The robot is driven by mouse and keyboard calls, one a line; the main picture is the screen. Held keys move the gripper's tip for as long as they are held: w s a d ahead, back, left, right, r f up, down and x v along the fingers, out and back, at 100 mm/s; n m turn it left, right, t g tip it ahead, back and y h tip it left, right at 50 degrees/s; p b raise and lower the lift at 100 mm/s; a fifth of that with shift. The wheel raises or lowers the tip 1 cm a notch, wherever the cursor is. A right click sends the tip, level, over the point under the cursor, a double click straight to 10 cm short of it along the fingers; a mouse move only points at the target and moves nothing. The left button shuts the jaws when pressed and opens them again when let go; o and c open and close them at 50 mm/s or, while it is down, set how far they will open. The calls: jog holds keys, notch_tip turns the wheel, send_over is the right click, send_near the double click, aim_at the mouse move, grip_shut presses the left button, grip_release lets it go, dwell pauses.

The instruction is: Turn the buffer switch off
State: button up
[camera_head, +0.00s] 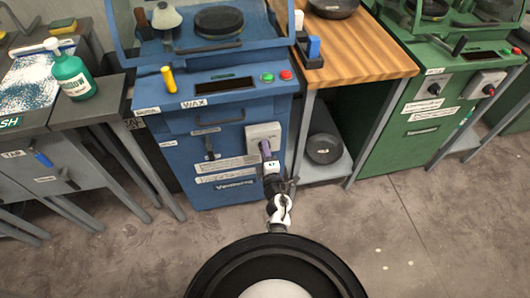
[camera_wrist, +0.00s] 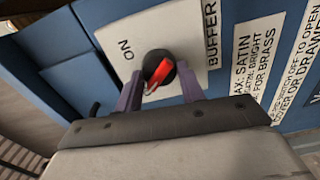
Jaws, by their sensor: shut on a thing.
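The buffer switch (camera_wrist: 159,70) is a red handle on a black round base, set on a pale plate (camera_wrist: 120,30) marked ON and BUFFER. The handle sits at a slant, and no OFF mark is visible. My gripper (camera_wrist: 161,82) is shut on the switch, with one purple finger on each side of it. In the head view, my gripper (camera_head: 267,152) reaches the grey switch plate (camera_head: 262,131) on the front of the blue machine (camera_head: 225,115). There the arm end hides the switch.
White label strips (camera_head: 226,169) and a dark handle (camera_head: 209,148) are left of the switch. A wooden-topped bench (camera_head: 362,50) with a black bowl (camera_head: 324,148) on its lower shelf stands at right, then a green machine (camera_head: 415,125). The floor in front is clear.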

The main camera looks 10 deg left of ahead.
jog(key=shift+r+n, duration=0.1)
jog(key=shift+n, duration=0.4)
jog(key=o, duration=1)
jog(key=shift+c, duration=0.2)
